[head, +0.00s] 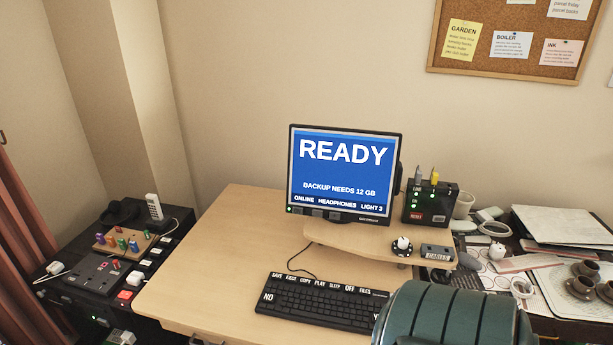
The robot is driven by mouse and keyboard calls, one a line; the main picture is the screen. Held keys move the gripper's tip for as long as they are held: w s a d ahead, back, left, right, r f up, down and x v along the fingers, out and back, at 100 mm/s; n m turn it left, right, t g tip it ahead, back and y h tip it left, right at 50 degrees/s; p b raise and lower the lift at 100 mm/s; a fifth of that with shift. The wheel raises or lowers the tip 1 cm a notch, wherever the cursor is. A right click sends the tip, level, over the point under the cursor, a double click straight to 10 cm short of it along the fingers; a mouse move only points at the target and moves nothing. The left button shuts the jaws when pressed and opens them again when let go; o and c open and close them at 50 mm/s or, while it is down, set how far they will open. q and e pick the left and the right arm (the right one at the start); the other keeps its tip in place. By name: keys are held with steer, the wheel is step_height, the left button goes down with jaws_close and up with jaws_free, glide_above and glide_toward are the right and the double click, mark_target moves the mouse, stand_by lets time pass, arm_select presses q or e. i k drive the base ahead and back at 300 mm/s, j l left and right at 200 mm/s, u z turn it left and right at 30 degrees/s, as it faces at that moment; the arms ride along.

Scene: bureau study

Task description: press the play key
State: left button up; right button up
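The black keyboard (318,310) lies on the light wooden desk. The play key (320,284) is in the middle of that row. A NO key shows at the left end. At the right end only a "Y" shows, beside a green ribbed object that hides the corner. The monitor (345,170) behind reads READY, "BACKUP NEEDS 12 GB", and "ONLINE HEADPHONES LIGHT 3". Neither of my grippers is in view.
The large green ribbed object (455,315) stands at the bottom right, in front of the desk's right part. A raised wooden shelf (350,238) and a black box (430,205) with plugs stand behind. The desk (215,270) left of the keyboard is clear.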

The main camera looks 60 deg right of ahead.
mark_target(317, 284)
steer(key=z, duration=1.95)
